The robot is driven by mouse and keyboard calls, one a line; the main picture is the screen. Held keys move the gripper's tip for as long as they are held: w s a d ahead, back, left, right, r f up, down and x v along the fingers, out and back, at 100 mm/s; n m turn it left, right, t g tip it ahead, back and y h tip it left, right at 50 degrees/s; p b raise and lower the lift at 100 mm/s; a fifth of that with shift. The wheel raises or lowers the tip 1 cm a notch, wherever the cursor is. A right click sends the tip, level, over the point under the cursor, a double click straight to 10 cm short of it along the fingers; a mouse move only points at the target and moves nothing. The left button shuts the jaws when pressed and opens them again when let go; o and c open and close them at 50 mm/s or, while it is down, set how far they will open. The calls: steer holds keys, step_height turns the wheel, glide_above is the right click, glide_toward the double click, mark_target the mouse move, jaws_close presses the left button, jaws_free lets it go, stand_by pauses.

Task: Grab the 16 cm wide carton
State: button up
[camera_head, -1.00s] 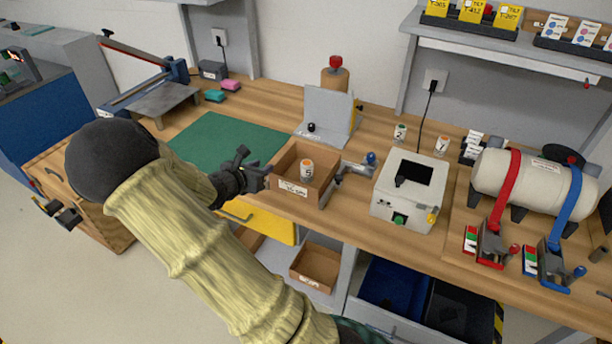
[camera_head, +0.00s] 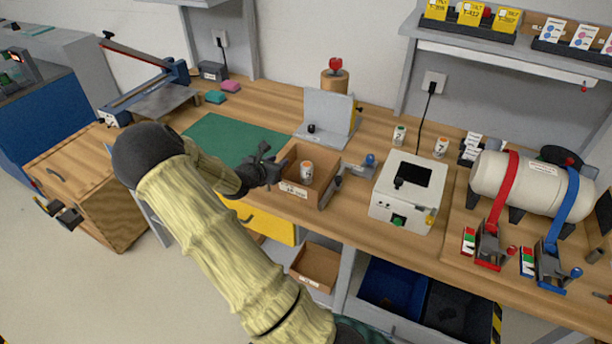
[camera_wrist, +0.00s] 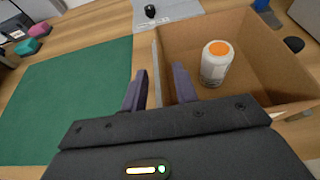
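An open brown carton (camera_head: 292,189) with a label on its front stands on the wooden bench; its inside and left wall (camera_wrist: 157,65) show in the wrist view. A white bottle with an orange top (camera_head: 306,171) stands inside it, and the bottle also shows in the wrist view (camera_wrist: 216,65). A second open brown carton (camera_head: 316,266) sits on a lower shelf. The labels are too small to read widths. My gripper (camera_head: 268,165) is at the left side of the bench carton. Its fingers (camera_wrist: 159,75) are apart, one on each side of the carton's left wall; contact cannot be told.
A grey clamp-like device (camera_head: 350,172) stands right of the carton, then a white box-shaped machine (camera_head: 404,195). A grey angled stand (camera_head: 328,115) is behind. The green mat (camera_head: 222,138) to the left is bare. A yellow drawer front (camera_head: 262,222) is below.

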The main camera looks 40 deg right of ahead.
steer(key=shift+x, duration=1.05)
jaws_close()
